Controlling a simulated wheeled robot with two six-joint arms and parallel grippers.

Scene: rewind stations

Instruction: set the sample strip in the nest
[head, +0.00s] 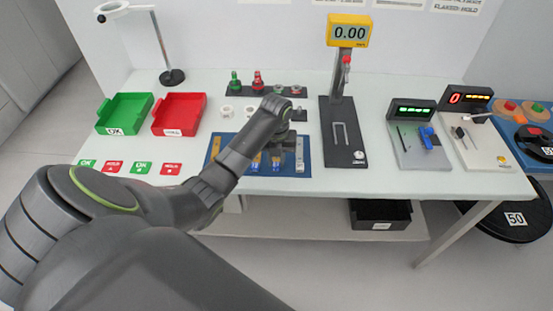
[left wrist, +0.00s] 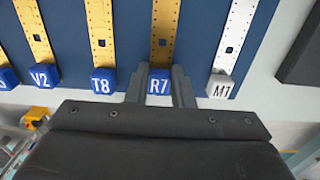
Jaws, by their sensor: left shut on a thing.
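Several sample strips lie on a blue mat (head: 232,141). In the left wrist view they are perforated metal strips with lettered end tabs: V2 (left wrist: 41,76), T8 (left wrist: 103,80) and R7 (left wrist: 158,82) are gold with blue tabs, M1 (left wrist: 221,84) is silver with a white tab. My left gripper (left wrist: 159,92) is shut on the R7 strip at its blue tab, one finger on each side. In the head view my left gripper (head: 274,158) is low over the mat and partly hides the strips. The nest is not clearly identifiable. My right gripper is not in view.
A black stand (head: 337,110) with a yellow 0.00 display (head: 348,32) stands right of the mat. Two meter stations (head: 421,150) (head: 484,145) stand further right. Green (head: 125,107) and red (head: 179,108) trays are at left. A rack (head: 240,92) with small parts is behind the mat.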

